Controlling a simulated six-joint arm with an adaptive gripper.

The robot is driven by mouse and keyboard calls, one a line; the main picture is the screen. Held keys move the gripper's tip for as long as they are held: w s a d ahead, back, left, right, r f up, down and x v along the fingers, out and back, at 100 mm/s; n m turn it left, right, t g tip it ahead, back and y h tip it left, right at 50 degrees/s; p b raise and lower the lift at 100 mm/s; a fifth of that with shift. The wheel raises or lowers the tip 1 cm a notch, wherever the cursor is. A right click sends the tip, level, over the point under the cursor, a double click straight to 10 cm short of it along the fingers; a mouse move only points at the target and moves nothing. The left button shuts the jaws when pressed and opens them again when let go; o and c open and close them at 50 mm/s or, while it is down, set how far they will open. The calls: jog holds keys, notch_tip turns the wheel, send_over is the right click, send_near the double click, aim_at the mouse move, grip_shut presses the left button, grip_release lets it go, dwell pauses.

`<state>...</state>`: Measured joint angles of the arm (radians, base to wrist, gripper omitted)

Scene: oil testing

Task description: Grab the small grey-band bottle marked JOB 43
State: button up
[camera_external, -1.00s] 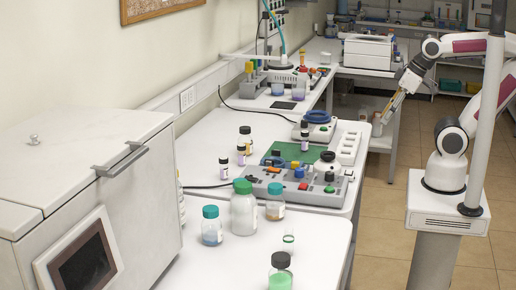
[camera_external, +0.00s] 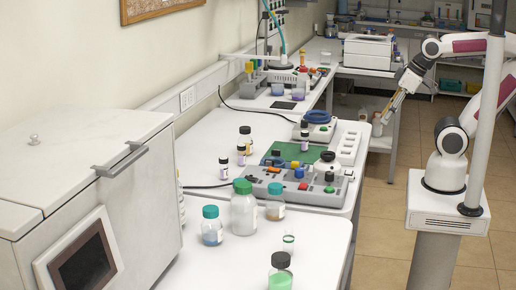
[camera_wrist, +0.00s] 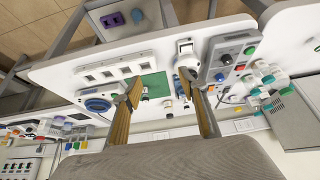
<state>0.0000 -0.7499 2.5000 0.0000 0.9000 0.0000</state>
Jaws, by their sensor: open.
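Several small dark-capped bottles stand upright on the white bench in the external view: one by the blue-ringed device (camera_external: 304,140), two at the left, (camera_external: 223,168) and (camera_external: 241,155), and a wider one (camera_external: 245,138) behind them. Their bands and job numbers are too small to read, so I cannot tell which is JOB 43. My gripper (camera_external: 387,114) is right of the bench, pointing down and left, away from these bottles. In the wrist view my gripper (camera_wrist: 163,88) has its two tan fingers spread, with nothing held between them; the bench lies beyond.
A grey control box (camera_external: 300,190) with coloured knobs and a green mat (camera_external: 292,153) occupy the bench middle. Larger bottles, including a green-capped one (camera_external: 243,210), stand nearer the camera. A grey cabinet (camera_external: 90,190) is at left. Open floor (camera_external: 385,225) lies between bench and my base.

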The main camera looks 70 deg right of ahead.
jog(key=shift+o, duration=0.5)
jog(key=shift+w, duration=0.1)
jog(key=w+d+t+h, duration=0.1)
jog(key=w+d+t, duration=0.15)
jog(key=w, duration=1.05)
jog(key=w+d+t+h, duration=0.15)
jog(key=w+d, duration=0.25)
jog(key=w, duration=0.9)
jog(key=w+f+n+t+y, duration=0.1)
jog(key=w+f+t+y, duration=0.15)
jog(key=w, duration=0.65)
jog(key=n+t+y, duration=0.1)
jog(key=n+y, duration=0.1)
jog(key=y, duration=0.1)
send_near(245, 142)
jog(key=w+d+r, duration=0.2)
jog(key=shift+w, duration=0.15)
jog(key=shift+x, duration=1.25)
jog(key=shift+f, duration=0.1)
